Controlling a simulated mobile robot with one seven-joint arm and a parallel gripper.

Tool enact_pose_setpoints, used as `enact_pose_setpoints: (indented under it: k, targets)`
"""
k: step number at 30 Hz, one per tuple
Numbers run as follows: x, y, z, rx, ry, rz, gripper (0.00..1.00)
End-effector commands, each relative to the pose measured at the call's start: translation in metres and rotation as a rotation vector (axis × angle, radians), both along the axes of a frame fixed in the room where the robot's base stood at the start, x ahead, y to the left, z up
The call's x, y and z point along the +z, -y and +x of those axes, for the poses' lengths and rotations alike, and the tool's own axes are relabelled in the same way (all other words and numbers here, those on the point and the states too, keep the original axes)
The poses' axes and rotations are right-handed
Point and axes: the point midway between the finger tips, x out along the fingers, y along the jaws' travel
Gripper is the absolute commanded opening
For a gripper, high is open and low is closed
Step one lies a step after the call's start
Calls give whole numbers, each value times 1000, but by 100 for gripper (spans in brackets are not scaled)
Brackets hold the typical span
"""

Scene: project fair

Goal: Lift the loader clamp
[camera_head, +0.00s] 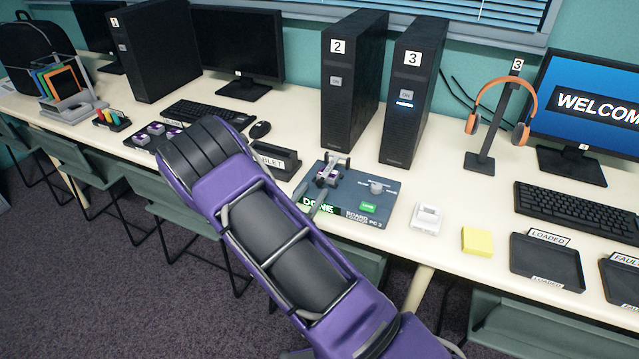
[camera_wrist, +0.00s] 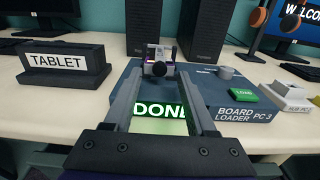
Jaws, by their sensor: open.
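The board loader (camera_head: 355,203) is a dark blue-grey box on the table, labelled "BOARD LOADER PC 3". It also shows ahead in the wrist view (camera_wrist: 222,98). Its screen (camera_wrist: 160,110) reads "DONE" in white on green. The loader clamp (camera_wrist: 159,69), a grey metal part with a dark round end facing me, sits at the loader's left side, with purple showing by it; it is small in the head view (camera_head: 340,159). My gripper (camera_wrist: 160,74) is open and empty. Its two fingers point at the clamp, one towards each side of it; contact cannot be told.
A "TABLET" stand (camera_wrist: 65,68) is close on the left. A green load button (camera_wrist: 244,94) and a grey knob (camera_head: 377,187) sit on the loader's right. Behind stand PC towers 2 (camera_head: 350,90) and 3 (camera_head: 411,95). A white device (camera_head: 427,218) lies right.

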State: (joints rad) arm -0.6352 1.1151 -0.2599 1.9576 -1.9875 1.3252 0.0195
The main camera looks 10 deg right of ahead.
Motion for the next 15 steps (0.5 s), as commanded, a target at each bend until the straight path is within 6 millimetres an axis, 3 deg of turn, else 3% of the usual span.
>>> enact_pose_setpoints:
  k: [6, 15]
  targets:
    - [-1, 21, 29, -1, 0, 1, 57]
    - [0, 30, 42, 0, -1, 1, 57]
